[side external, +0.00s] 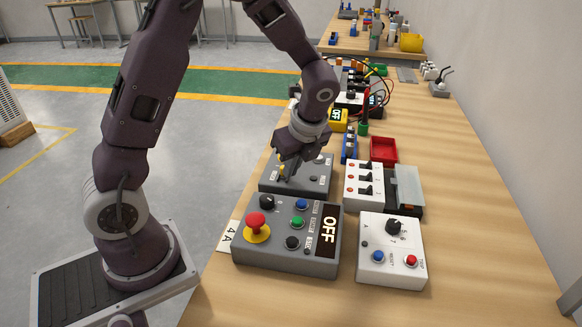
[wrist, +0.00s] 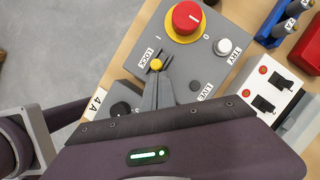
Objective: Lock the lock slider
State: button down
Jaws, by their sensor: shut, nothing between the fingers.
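The lock slider (wrist: 156,65) is a small yellow knob on a grey box (wrist: 196,62), beside the printed word LOCK in the wrist view. My gripper (wrist: 158,76) is shut and empty, with its fingertips right at the knob. I cannot tell whether they touch it. The fingers cover part of the slot, so the knob's place along it is unclear. In the side external view, my gripper (side external: 283,172) reaches down over the left part of the same grey box (side external: 312,185), hiding much of its top.
The box also has a red rotary knob (wrist: 187,17) on a yellow disc and a white TRY button (wrist: 223,46). A larger grey box with an OFF display (side external: 328,229) stands in front. A white switch box (side external: 363,185) stands to the right. Bare table lies along the right edge.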

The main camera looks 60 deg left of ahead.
jog(key=shift+w+a, duration=0.95)
jog(key=shift+a, duration=0.05)
jog(key=d, duration=0.2)
jog(key=d+r, duration=0.1)
jog(key=d, duration=0.2)
jog(key=shift+w+r, duration=0.1)
jog(key=shift+r, duration=0.05)
jog(key=v, duration=0.8)
jog(key=shift+r, duration=0.3)
jog(key=s+d+r+n+t+h, duration=0.2)
jog(key=s+r+n, duration=0.1)
jog(key=s+n, duration=0.6)
jog(key=s+d+r+n+t+h, duration=0.2)
jog(key=s+r+n+t, duration=0.1)
jog(key=s+n, duration=0.6)
jog(key=s, duration=0.3)
jog(key=shift+s+d+t, duration=0.25)
jog(key=shift+s+t, duration=0.05)
